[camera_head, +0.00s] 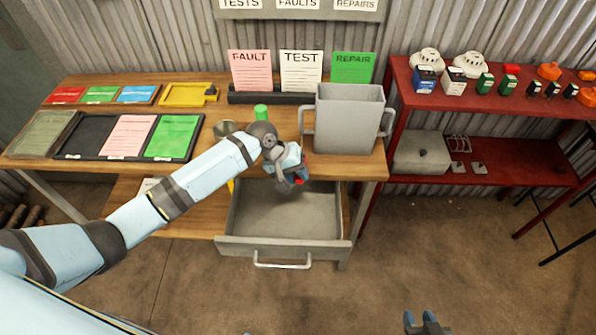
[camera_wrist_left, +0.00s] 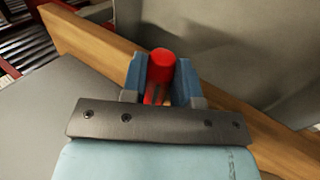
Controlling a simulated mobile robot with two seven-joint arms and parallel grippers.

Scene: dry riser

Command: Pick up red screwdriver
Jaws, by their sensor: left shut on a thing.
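My left gripper (camera_head: 297,180) is over the back of the open grey drawer (camera_head: 285,218), near the table's front edge. In the left wrist view its two blue fingers (camera_wrist_left: 162,82) are shut on the red screwdriver (camera_wrist_left: 161,65), whose round red end sticks up between them. A bit of red also shows at the fingertips in the head view (camera_head: 299,181). The rest of the screwdriver is hidden by the fingers. My right gripper (camera_head: 428,322) is at the bottom edge of the head view, partly cut off, with blue fingers apart and nothing seen between them.
A red shelf (camera_head: 480,120) stands at the right. The floor in front is clear.

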